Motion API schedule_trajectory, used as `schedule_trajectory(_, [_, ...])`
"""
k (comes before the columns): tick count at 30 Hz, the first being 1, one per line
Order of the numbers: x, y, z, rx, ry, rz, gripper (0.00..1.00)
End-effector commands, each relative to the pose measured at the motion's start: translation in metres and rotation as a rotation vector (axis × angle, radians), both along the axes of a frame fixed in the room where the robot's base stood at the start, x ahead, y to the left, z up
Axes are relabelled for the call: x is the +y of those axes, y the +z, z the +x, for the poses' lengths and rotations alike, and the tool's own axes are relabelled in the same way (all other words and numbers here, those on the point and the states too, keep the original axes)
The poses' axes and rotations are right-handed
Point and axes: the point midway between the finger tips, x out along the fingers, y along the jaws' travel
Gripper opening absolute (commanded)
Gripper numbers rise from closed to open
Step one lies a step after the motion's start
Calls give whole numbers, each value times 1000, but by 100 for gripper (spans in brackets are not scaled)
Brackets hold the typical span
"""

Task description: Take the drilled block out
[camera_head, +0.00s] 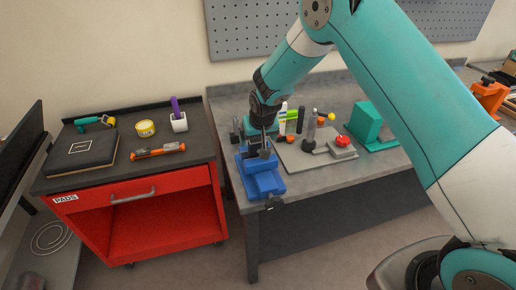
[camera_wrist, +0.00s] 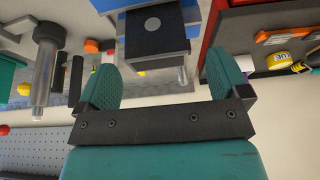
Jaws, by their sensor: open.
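The blue vise (camera_head: 262,178) stands at the left front part of the grey workbench. In the wrist view its blue body (camera_wrist: 188,12) shows at the top, with a dark block (camera_wrist: 168,42) bearing a round grey spot, which looks like the drilled block. My gripper (camera_head: 264,150) points down over the vise. In the wrist view my gripper (camera_wrist: 162,78) is open, with its two teal fingers apart and the block beyond them, between their directions. Nothing is seen held. In the head view the block is mostly hidden by my gripper.
A stand with a grey plate (camera_head: 303,161) and red knob (camera_head: 343,141) is close right of the vise. Bottles and a teal block (camera_head: 366,122) stand behind and right. The red cabinet (camera_head: 160,225) at left carries a black pad (camera_head: 80,152), a tape roll and a white cup.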

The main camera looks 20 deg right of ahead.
Motion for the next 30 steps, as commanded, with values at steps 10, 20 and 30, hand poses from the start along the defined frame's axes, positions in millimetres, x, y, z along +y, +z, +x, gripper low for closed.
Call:
schedule_trajectory(10, [-3, -39, 11, 3, 0, -1, 94])
schedule_trajectory(20, [-2, -49, 15, 0, 0, 0, 94])
schedule_trajectory(30, [-2, -48, 15, -1, 0, 0, 29])
